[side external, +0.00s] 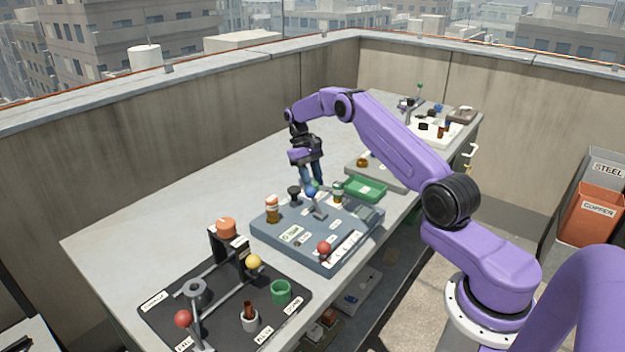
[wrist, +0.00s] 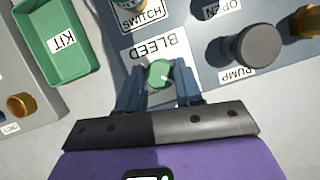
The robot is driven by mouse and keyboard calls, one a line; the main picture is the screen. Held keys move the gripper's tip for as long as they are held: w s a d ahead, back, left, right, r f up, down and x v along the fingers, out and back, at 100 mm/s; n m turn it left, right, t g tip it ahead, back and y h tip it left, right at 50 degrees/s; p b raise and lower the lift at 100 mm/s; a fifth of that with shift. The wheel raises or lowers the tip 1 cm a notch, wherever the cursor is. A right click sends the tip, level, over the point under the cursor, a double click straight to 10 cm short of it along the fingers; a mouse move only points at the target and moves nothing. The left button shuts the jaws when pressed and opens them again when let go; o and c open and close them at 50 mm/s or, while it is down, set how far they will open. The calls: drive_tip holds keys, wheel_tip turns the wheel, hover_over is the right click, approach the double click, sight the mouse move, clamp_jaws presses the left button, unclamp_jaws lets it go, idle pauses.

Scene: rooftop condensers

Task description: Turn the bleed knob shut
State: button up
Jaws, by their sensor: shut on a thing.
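The bleed knob is a small round green knob (wrist: 158,73) with a pale mark on its top, beside a white BLEED label (wrist: 161,45) in the wrist view. My gripper (wrist: 158,88) has a blue finger on each side of the knob and is shut on it. In the side external view my gripper (side external: 312,180) points down over the blue-grey panel (side external: 275,242). There the fingers and a blue ball largely hide the knob.
A dark round knob (wrist: 258,45) by the PUMP label stands right of my fingers in the wrist view. The green KIT tray (side external: 365,188) lies beyond the panel. A blue ball (side external: 311,191) and red ball (side external: 324,248) stand on the panel. The bench's left side is clear.

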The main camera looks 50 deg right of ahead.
drive_tip(key=shift+r, duration=0.1)
drive_tip(key=o, duration=1)
drive_tip(key=shift+o, duration=0.2)
drive_tip(key=v, duration=0.7)
drive_tip(key=shift+r, duration=0.2)
drive_tip(key=shift+w, duration=0.1)
